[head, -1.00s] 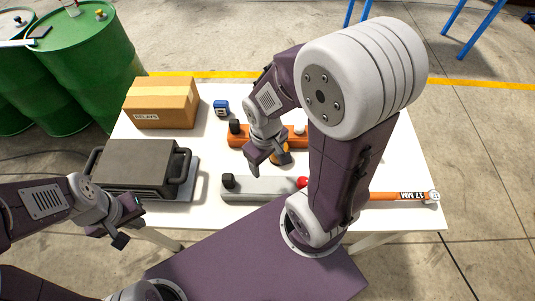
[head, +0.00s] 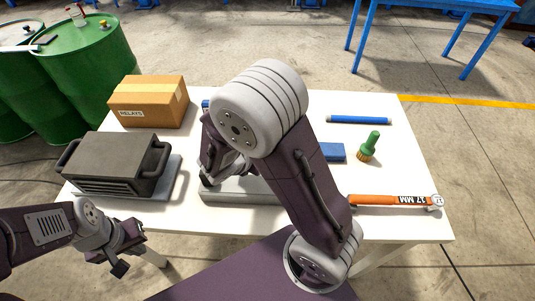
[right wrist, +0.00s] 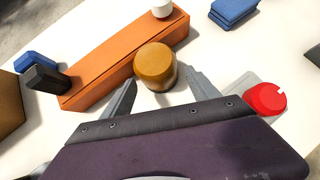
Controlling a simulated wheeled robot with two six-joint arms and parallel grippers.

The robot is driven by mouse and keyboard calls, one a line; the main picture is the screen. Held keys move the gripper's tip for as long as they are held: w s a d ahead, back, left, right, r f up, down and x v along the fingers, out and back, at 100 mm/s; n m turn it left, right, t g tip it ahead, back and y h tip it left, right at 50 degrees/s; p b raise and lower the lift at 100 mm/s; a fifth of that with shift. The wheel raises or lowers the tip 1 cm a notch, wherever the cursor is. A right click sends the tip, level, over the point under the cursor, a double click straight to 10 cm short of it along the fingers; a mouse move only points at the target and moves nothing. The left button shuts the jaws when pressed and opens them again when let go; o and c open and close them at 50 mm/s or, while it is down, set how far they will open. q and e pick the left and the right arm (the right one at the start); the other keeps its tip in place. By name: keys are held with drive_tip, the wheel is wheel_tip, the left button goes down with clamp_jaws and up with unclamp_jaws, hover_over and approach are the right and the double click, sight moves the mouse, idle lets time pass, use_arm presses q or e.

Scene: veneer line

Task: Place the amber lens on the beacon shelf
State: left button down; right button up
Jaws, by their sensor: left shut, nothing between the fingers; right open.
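The amber lens (right wrist: 155,62), a short amber cylinder, stands upright beside the orange bar (right wrist: 105,72) in the right wrist view. My right gripper (right wrist: 162,80) is open, with its two fingertips just short of the lens, one towards each side. In the head view my right gripper (head: 208,180) is above the left part of the grey bar (head: 235,193), and my arm hides the lens and the orange bar. The bars carry no readable label, so I cannot tell which is the beacon shelf. My left gripper (head: 122,257) is shut and empty at the table's front left.
A red knob (right wrist: 266,99) sits on the grey bar and a white one (right wrist: 162,8) on the orange bar. A RELAYS box (head: 148,102) and a dark case (head: 115,163) stand left.

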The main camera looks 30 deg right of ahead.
drive_tip(key=b+x, duration=0.1)
drive_tip(key=x, duration=0.4)
drive_tip(key=shift+w+a+f, duration=0.1)
drive_tip(key=shift+w+f, duration=0.1)
drive_tip(key=shift+r, duration=0.1)
drive_tip(key=c, duration=1.2)
